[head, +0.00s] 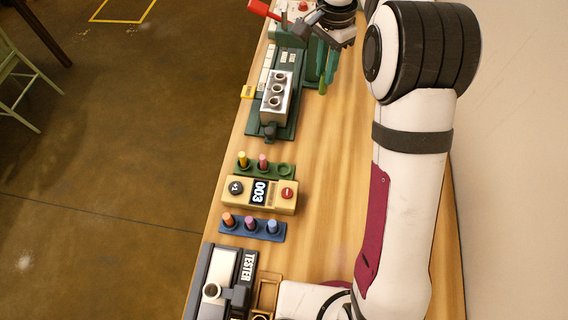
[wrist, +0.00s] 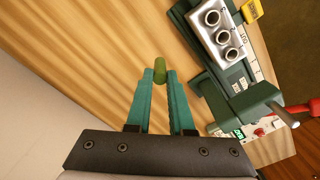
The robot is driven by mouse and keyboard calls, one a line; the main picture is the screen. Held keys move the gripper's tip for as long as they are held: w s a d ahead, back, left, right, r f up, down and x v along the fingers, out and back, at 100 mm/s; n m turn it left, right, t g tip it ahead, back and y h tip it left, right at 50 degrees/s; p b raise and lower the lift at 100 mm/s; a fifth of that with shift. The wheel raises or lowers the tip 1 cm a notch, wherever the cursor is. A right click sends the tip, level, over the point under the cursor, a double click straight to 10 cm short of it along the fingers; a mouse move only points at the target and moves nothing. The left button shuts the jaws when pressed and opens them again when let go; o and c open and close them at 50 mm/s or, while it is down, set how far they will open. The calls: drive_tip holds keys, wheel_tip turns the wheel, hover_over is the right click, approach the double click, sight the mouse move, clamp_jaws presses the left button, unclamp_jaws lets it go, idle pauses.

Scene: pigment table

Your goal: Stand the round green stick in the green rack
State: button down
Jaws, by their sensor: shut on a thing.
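My gripper (wrist: 160,76) has teal fingers closed on the round green stick (wrist: 159,64), whose end shows past the fingertips in the wrist view. In the head view my gripper (head: 323,82) is at the top, right of the press machine, and the stick is hard to tell from the fingers. The green rack (head: 273,176) is on the table in the head view, well below my gripper. A yellow stick (head: 242,158) and a red stick (head: 263,161) stand in it. Its right-hand place (head: 285,169) is empty. The rack is not in the wrist view.
A counter box (head: 272,203) reading 003 stands just below the green rack. A blue rack (head: 254,237) holds orange, purple and blue sticks. The metal block (head: 276,96) sits on the dark green machine (head: 283,130). A tester (head: 219,270) is at bottom. The wooden table (head: 335,170) is clear right of the racks.

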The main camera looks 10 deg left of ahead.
drive_tip(key=shift+s+a+f+n, duration=1.1)
drive_tip(key=shift+s+f, duration=0.9)
drive_tip(key=shift+s, duration=0.35)
drive_tip(key=shift+s+a+f+n, duration=0.9)
drive_tip(key=shift+s+a+f, duration=0.3)
drive_tip(key=shift+s+f, duration=1)
drive_tip(key=shift+s+a+f+n, duration=1.1)
drive_tip(key=shift+s+f, duration=0.7)
drive_tip(key=shift+s, duration=0.7)
drive_tip(key=shift+f, duration=0.35)
drive_tip(key=shift+f, duration=0.65)
drive_tip(key=c, duration=0.7)
unclamp_jaws()
